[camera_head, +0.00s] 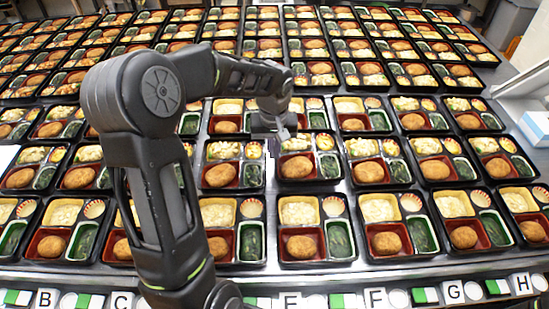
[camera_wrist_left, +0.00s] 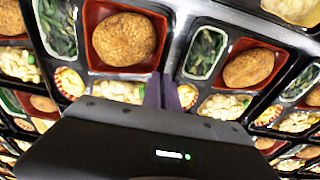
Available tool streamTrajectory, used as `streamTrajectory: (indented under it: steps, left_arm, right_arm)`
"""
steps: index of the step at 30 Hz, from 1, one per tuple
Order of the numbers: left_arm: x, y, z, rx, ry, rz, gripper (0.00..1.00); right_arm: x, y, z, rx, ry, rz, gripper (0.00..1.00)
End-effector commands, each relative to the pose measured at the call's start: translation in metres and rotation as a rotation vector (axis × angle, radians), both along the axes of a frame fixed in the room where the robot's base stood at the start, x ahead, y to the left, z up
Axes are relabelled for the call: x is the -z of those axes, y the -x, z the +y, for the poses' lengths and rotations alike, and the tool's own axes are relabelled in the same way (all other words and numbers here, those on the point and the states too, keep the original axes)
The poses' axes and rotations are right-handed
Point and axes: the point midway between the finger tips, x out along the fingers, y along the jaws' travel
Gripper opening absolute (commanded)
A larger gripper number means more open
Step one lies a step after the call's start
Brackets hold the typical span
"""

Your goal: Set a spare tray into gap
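The black bento tray (camera_head: 316,182) in the second row from the front holds a croquette, greens, a pale salad and a small cup. It looks slightly higher than its neighbours. My left gripper (camera_head: 272,148) is at its left wall. In the left wrist view, the fingers (camera_wrist_left: 164,92) are close together on the wall of this larger-looking tray (camera_wrist_left: 88,74), beside its croquette. A neighbouring tray (camera_wrist_left: 190,82) lies lower and apart. No empty gap shows clearly; the held tray hides the counter under it. My right gripper is not in view.
Similar filled trays stand in tight rows all around, with narrow metal strips between them. Lettered cards, such as E (camera_head: 291,301) and F (camera_head: 376,300), line the front edge. A blue-and-white box (camera_head: 537,124) stands at the right. My left arm hides some trays.

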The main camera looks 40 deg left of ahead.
Motion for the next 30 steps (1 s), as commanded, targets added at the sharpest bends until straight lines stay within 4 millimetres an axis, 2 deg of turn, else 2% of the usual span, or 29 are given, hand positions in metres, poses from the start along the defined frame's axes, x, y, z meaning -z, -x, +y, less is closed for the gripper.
streamTrajectory:
  steps: [1, 5, 17, 18, 20, 30]
  left_arm:
    - [0.014, 0.000, 0.000, 0.000, 0.000, 0.001, 0.00]
    - [0.026, 0.000, 0.000, 0.001, -0.001, -0.001, 0.00]
    - [0.029, 0.000, 0.000, 0.001, 0.000, -0.001, 0.00]
    - [0.028, 0.000, 0.000, 0.001, 0.000, 0.000, 0.07]
    - [0.028, 0.000, 0.000, 0.001, 0.000, 0.000, 0.12]
    - [0.025, 0.000, 0.000, 0.000, 0.000, 0.000, 0.12]
  right_arm:
    - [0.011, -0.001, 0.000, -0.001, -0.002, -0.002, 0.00]
    - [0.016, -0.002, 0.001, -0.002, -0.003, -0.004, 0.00]
    - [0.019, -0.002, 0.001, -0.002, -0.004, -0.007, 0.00]
    - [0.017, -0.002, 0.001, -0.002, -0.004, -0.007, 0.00]
    - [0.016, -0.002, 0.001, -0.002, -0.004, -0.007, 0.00]
    - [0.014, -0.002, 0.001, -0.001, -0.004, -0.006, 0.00]
